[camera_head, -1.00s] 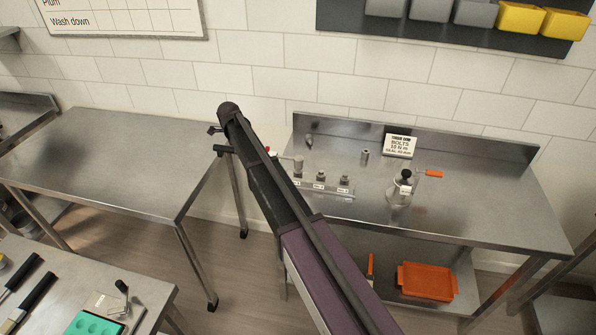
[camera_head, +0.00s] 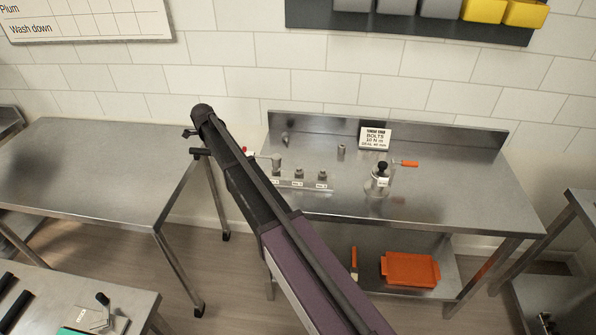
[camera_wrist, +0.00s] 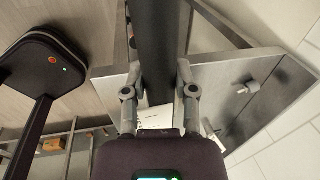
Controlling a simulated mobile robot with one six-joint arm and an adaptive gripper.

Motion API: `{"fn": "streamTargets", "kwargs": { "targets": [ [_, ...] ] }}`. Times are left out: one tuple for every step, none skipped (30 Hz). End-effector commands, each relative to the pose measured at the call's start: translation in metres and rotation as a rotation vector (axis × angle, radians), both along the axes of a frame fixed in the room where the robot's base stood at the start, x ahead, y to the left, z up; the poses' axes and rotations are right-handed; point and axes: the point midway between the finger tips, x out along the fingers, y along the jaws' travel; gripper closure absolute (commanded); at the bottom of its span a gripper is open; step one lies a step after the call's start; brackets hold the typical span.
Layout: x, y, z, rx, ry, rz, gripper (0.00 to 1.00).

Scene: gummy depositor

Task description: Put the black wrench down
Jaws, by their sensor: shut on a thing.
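My gripper (camera_wrist: 159,80) shows in the wrist view with a finger on each side of a thick dark bar. The bar appears to be the black wrench (camera_wrist: 157,40), held between the fingers and running out of the top of the picture. Its ends are not clear. In the head view my arm reaches up and left between two steel benches. Short dark parts stick out left of its tip there, but I cannot tell whether they are wrench or gripper. The wrench appears clear of any bench top.
The left steel bench (camera_head: 90,175) has a bare top. The right bench (camera_head: 450,190) carries a bolts sign (camera_head: 375,138), a row of labelled fittings (camera_head: 300,180), a metal device (camera_head: 379,180) and an orange-handled tool (camera_head: 405,163). An orange tray (camera_head: 410,269) sits on its lower shelf.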

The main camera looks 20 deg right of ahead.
Motion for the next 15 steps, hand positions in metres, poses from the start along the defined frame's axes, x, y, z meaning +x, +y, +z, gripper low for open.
{"fn": "streamTargets", "kwargs": {
  "targets": [
    [0.0001, -0.0003, 0.0001, 0.000, 0.000, 0.000, 1.00],
    [0.0001, -0.0003, 0.0001, 0.000, 0.000, 0.000, 1.00],
    [0.0000, -0.0004, 0.0001, 0.000, 0.000, 0.000, 1.00],
    [0.0001, -0.0006, 0.0002, 0.000, 0.000, 0.000, 1.00],
    [0.0001, -0.0006, 0.0002, 0.000, 0.000, 0.000, 1.00],
    [0.0002, -0.0006, 0.0001, 0.000, 0.000, 0.000, 1.00],
    [0.0003, -0.0006, 0.0001, 0.000, 0.000, 0.000, 1.00],
    [0.0002, -0.0007, 0.0001, -0.001, 0.000, -0.001, 1.00],
    [0.0002, -0.0009, 0.0001, -0.001, 0.000, -0.001, 1.00],
    [0.0002, -0.0009, 0.0001, -0.001, 0.000, -0.001, 1.00],
    [0.0002, -0.0010, 0.0002, -0.001, 0.000, -0.001, 1.00],
    [0.0002, -0.0010, 0.0006, -0.001, 0.000, -0.001, 1.00],
    [0.0003, -0.0011, 0.0014, -0.001, 0.000, -0.001, 1.00],
    [0.0003, -0.0011, 0.0024, -0.001, 0.000, -0.001, 1.00],
    [0.0003, -0.0012, 0.0042, -0.001, 0.000, -0.001, 1.00]
  ]
}}
